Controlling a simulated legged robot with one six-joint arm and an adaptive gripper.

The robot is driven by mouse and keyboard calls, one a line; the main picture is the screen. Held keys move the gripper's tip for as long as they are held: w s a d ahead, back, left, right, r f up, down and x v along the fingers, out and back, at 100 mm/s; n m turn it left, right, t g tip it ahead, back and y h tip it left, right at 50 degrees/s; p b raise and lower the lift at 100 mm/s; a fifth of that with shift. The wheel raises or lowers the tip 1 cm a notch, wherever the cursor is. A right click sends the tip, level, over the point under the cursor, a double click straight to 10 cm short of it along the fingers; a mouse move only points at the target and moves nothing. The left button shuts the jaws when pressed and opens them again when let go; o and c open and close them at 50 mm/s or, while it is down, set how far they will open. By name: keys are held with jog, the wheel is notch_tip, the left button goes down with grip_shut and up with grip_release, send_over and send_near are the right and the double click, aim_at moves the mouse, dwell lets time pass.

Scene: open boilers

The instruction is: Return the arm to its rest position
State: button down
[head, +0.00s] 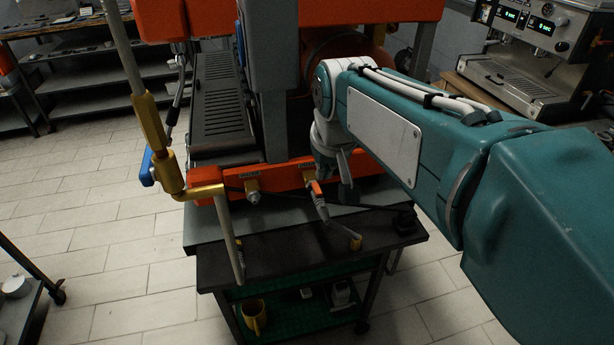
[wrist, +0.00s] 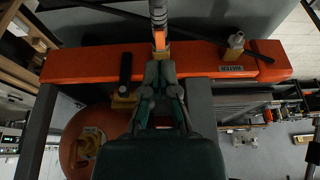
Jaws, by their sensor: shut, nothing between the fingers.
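My teal arm (head: 400,125) reaches in from the right in the head view, toward the orange boiler machine. My gripper (head: 345,195) points down beside the machine's lower orange bar (head: 278,182). In the wrist view my gripper (wrist: 163,66) has its fingers together and holds nothing.
A brass pipe with a blue handle (head: 150,165) stands at left. An espresso machine (head: 530,55) is at back right.

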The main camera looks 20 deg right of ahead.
jog(key=s+f, duration=0.2)
jog(key=s, duration=0.5)
jog(key=s+f+t, duration=0.1)
jog(key=s+f, duration=0.2)
jog(key=s, duration=0.4)
jog(key=shift+s+t, duration=0.3)
jog(key=shift+s, duration=0.1)
